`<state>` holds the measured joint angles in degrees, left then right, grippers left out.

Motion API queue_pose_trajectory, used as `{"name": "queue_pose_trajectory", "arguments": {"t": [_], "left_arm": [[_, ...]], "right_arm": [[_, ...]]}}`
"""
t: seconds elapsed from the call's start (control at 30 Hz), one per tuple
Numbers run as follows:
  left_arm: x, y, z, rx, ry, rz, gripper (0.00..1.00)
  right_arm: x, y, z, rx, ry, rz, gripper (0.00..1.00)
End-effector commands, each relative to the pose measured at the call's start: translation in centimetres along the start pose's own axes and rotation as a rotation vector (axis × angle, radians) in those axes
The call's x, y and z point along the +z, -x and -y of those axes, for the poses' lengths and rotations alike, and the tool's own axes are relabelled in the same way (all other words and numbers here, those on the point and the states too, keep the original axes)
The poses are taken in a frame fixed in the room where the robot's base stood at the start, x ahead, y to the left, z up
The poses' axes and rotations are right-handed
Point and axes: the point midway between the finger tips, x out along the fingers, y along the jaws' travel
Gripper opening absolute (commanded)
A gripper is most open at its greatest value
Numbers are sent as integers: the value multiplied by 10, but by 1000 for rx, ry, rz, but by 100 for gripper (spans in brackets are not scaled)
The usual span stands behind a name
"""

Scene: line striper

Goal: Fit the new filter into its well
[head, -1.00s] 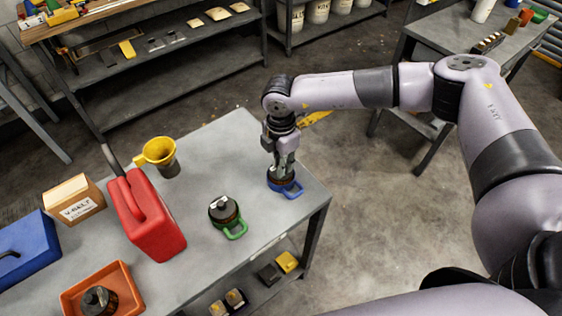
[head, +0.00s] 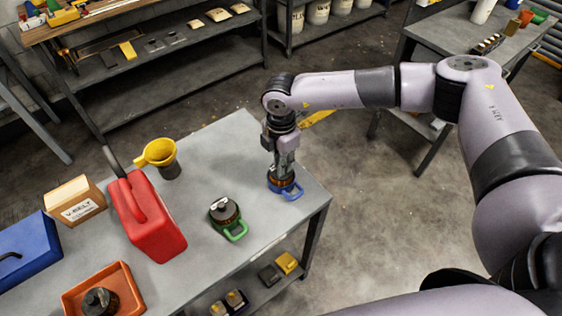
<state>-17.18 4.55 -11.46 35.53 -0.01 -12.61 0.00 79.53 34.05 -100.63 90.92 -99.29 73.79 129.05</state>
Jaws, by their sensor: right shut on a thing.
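My right gripper (head: 281,166) points down at the table's right corner. It is shut on a dark filter with a brownish band (head: 280,180). The filter is low, at a blue-handled holder (head: 292,194); the fingers hide part of it, and I cannot tell whether it is seated or just above. A second dark filter (head: 223,208) sits at a green-handled holder (head: 236,232), to the left and nearer. Another dark filter (head: 99,301) lies in an orange tray (head: 69,301). My left gripper is not in view.
On the grey table (head: 215,150) stand a red can (head: 150,220), a yellow funnel (head: 158,152), a cardboard box (head: 75,203) and a blue case (head: 24,252). A lower shelf holds small parts. The table's back right part is clear.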

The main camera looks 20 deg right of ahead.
Motion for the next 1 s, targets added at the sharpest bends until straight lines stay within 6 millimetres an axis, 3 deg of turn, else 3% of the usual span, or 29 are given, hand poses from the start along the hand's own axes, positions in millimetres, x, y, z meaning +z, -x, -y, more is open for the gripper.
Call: {"name": "queue_pose_trajectory", "arguments": {"t": [0.37,1.0], "left_arm": [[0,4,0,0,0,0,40],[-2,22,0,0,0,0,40]], "right_arm": [[0,8,0,0,0,0,0],[0,40,0,1,0,0,0]]}}
